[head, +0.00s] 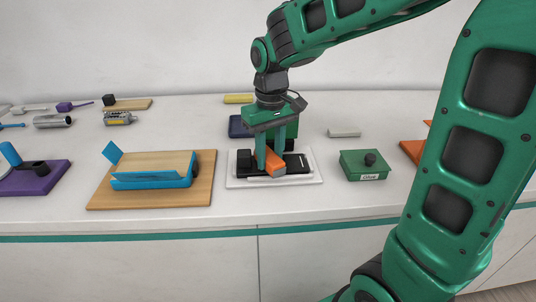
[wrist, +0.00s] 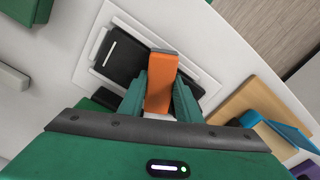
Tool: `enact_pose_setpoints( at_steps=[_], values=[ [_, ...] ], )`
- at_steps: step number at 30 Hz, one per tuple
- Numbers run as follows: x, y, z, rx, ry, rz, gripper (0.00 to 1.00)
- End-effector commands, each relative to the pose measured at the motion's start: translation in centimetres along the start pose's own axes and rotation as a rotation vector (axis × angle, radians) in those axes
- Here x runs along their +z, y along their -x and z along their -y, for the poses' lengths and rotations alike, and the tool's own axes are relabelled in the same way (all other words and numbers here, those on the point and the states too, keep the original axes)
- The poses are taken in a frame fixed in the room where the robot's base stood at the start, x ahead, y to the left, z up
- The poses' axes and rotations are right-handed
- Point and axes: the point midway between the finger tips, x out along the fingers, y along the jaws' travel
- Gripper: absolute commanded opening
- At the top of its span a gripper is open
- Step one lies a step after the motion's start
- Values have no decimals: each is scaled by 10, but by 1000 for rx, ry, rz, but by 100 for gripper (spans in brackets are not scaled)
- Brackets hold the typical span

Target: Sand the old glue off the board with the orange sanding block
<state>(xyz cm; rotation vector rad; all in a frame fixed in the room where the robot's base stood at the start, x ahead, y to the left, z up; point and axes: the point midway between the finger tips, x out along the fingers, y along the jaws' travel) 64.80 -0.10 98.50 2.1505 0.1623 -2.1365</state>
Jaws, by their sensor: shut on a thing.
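The orange sanding block (head: 276,163) is between the fingers of my gripper (head: 269,160), which is shut on it. In the wrist view the block (wrist: 161,85) sticks out past both green fingers (wrist: 158,100). It is over a white tray (head: 317,181) holding a flat black piece (head: 298,166); I cannot tell whether the block touches it. To the left, a light wooden board (head: 160,163) sits in a blue holder (head: 150,181) on a larger wooden base (head: 101,198). I cannot make out glue on the board.
A green box with a black knob and white label (head: 364,166) stands right of the tray. A purple base with a black part (head: 40,183) is at far left. Bottles and small tools lie along the back. Clear white counter lies between the wooden base and the tray.

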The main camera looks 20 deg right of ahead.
Motion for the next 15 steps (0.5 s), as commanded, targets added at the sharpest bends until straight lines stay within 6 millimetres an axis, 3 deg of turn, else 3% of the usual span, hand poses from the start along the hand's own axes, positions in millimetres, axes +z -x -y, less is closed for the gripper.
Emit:
enact_pose_setpoints(
  at_steps=[15],
  values=[
    [-11,0,-6,0,-1,0,7]
  ],
)
